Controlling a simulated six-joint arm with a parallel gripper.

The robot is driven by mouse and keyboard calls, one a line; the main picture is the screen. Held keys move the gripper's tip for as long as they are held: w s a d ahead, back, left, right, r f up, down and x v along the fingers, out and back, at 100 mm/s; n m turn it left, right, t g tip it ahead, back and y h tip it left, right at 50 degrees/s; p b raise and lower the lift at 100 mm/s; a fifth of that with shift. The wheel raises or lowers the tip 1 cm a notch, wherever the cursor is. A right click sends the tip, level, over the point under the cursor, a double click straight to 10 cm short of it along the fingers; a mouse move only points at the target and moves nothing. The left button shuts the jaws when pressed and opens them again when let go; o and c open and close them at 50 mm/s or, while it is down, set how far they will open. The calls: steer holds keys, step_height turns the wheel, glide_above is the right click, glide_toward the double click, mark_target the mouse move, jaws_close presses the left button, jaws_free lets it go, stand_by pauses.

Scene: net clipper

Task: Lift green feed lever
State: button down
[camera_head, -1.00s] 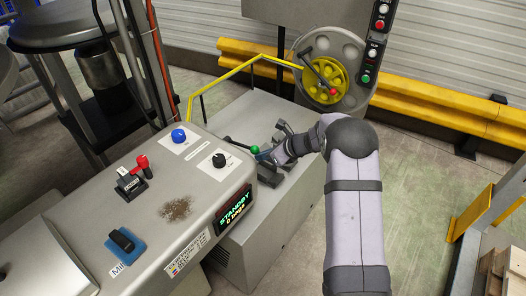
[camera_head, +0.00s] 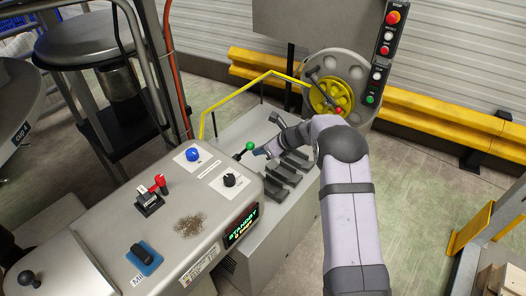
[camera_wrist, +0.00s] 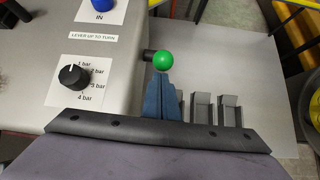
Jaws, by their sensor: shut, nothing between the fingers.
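The green feed lever's round green knob (camera_head: 250,146) sits on a short dark arm at the right side of the grey control console. In the head view the lever points up and to the right. The wrist view also shows the green knob (camera_wrist: 163,61) with a black stub at its left. My gripper (camera_head: 261,151) is right beside the knob in the head view. In the wrist view its blue fingers (camera_wrist: 162,84) are together and empty, with their tips at the knob's lower edge. I cannot tell whether they touch it.
The console (camera_head: 110,226) carries a blue knob (camera_head: 193,154), a black pressure dial (camera_head: 230,180) and a red-handled switch (camera_head: 152,193). Grey brackets (camera_head: 283,180) stand on the box under my gripper. A yellow handwheel (camera_head: 330,95) and yellow rail (camera_head: 239,94) are behind.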

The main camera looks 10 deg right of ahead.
steer(key=r, duration=0.1)
steer(key=w+a+r, duration=0.1)
steer(key=shift+w+a+r, duration=0.15)
steer(key=shift+a+r, duration=0.05)
steer(key=shift+r, duration=0.1)
steer(key=shift+f, duration=0.1)
steer(key=b, duration=0.4)
glide_toward(252, 145)
steer(key=shift+s+d+r, duration=0.2)
steer(key=shift+r, duration=0.25)
stand_by(0.4)
stand_by(0.4)
